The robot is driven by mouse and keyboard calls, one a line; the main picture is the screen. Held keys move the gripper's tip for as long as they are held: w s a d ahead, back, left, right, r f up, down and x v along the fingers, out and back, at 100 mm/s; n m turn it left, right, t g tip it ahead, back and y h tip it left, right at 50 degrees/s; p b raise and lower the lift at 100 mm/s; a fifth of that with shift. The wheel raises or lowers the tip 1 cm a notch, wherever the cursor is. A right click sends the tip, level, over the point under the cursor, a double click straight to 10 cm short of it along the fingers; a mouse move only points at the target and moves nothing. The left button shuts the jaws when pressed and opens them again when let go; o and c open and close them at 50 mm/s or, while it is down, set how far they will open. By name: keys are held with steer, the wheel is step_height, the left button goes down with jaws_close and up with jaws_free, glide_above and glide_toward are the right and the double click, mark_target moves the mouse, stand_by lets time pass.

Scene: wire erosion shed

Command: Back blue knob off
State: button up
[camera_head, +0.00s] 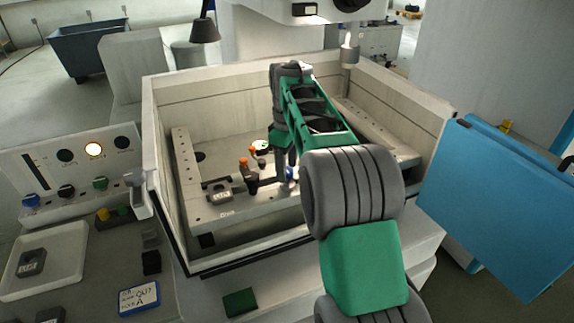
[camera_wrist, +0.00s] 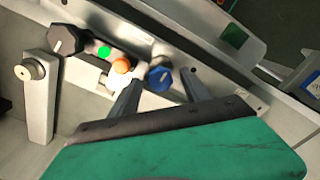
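A blue knob (camera_wrist: 158,77) shows in the wrist view, between the two finger ends of my gripper (camera_wrist: 164,80). The fingers are apart, with a gap visible on each side of the knob. In the head view a small patch of the blue knob (camera_head: 290,173) shows beside the fingers of my gripper (camera_head: 284,177), low over the fixture in the machine's tank. The knob's underside and any thread are hidden. An orange knob (camera_wrist: 122,66) sits just left of the blue one in the wrist view, close to the left finger.
The tank wall (camera_head: 157,150) surrounds the fixture (camera_head: 245,208).

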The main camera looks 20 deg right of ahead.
jaws_close()
stand_by(0.4)
steer(key=shift+r+m, duration=0.1)
steer(key=shift+m, duration=0.2)
steer(key=m+p, duration=0.2)
steer(key=m, duration=0.1)
steer(key=shift+r, duration=0.1)
steer(key=m+p, duration=0.1)
steer(key=m, duration=0.3)
steer(key=shift+m, duration=0.4)
steer(key=m+p, duration=0.1)
steer(key=m, duration=0.3)
steer(key=shift+m, duration=0.3)
steer(key=shift+m+p, duration=0.4)
steer(key=shift+m, duration=1.2)
